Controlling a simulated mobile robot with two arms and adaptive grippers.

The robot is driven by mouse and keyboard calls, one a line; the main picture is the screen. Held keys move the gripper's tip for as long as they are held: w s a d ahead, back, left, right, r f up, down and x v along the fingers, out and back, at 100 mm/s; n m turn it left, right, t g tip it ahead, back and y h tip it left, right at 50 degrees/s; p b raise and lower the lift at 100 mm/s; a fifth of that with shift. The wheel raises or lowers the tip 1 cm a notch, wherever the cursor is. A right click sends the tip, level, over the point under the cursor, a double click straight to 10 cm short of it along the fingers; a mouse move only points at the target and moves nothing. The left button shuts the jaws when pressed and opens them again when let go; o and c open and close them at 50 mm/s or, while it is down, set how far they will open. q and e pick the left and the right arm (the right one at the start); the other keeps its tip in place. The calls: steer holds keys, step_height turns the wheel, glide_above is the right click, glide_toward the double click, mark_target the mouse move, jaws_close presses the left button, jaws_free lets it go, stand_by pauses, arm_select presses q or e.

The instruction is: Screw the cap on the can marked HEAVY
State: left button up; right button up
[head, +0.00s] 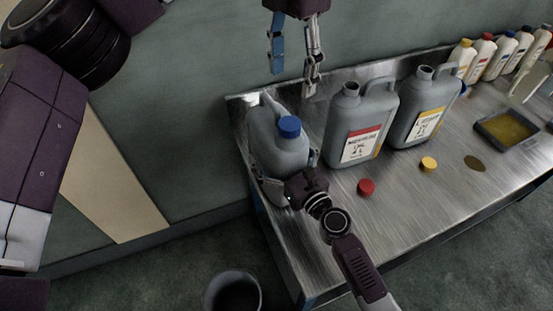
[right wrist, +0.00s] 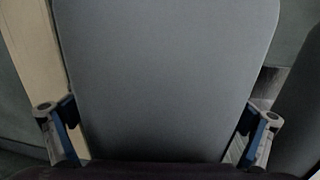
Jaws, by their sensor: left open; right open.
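A grey can (head: 274,150) with a blue cap (head: 289,127) on its neck stands at the table's left end, its label out of sight. A red-labelled can (head: 346,120) and a yellow-labelled can (head: 408,122) have open necks. Their label words are too small to read surely, so I cannot tell which is HEAVY. A red cap (head: 366,187) and a yellow cap (head: 428,164) lie on the table. My right gripper (right wrist: 158,130) is open, its fingers on both sides of the blue-capped can; contact is unclear. My left gripper (head: 294,82) is open and empty above the cans.
The metal table (head: 410,215) has a raised back edge. Several small bottles (head: 487,55) stand at its far right. A dark tray (head: 506,130) and a brown spot (head: 474,163) are at the right. A dark bin (head: 232,292) stands on the floor by the table's left end.

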steer(key=v, duration=1.2)
stand_by(0.4)
